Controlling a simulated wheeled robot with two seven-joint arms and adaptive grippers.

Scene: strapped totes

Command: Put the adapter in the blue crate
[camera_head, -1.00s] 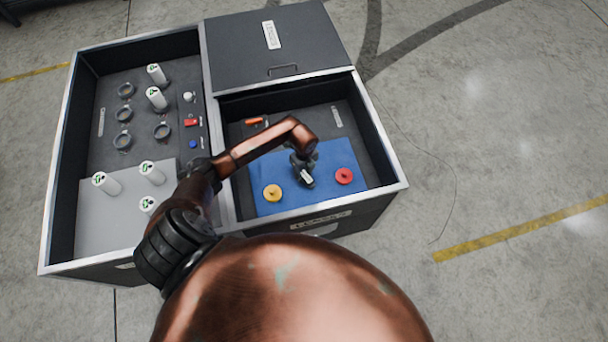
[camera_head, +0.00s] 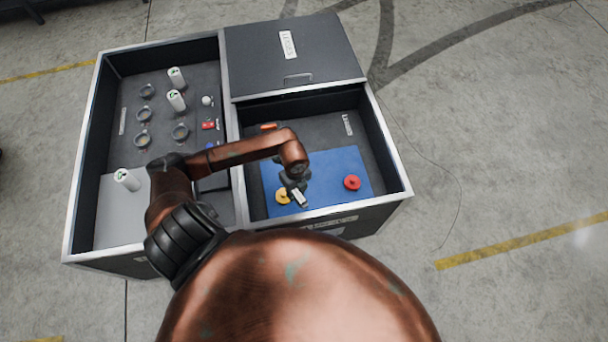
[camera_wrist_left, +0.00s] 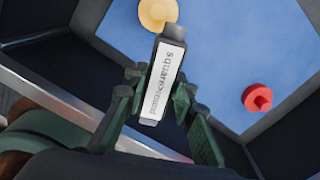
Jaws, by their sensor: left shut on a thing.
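My left gripper (camera_head: 294,186) is shut on a dark grey block with a white printed label (camera_wrist_left: 166,80), which I take to be the adapter. In the head view the block (camera_head: 299,198) shows below the fingers, over the blue-floored compartment. In the wrist view it stands tilted between the two fingers, its far end overlapping the edge of a yellow disc (camera_wrist_left: 157,14). I cannot tell if it touches anything below. The blue floor (camera_head: 325,172) lies in the right-hand dark box; no separate blue crate shows. My right gripper is not in view.
On the blue floor, the yellow disc (camera_head: 282,196) is partly covered by the gripper and a red disc (camera_head: 352,183) lies right. An orange piece (camera_head: 268,127) lies behind. A closed lid (camera_head: 290,55) covers the back right.

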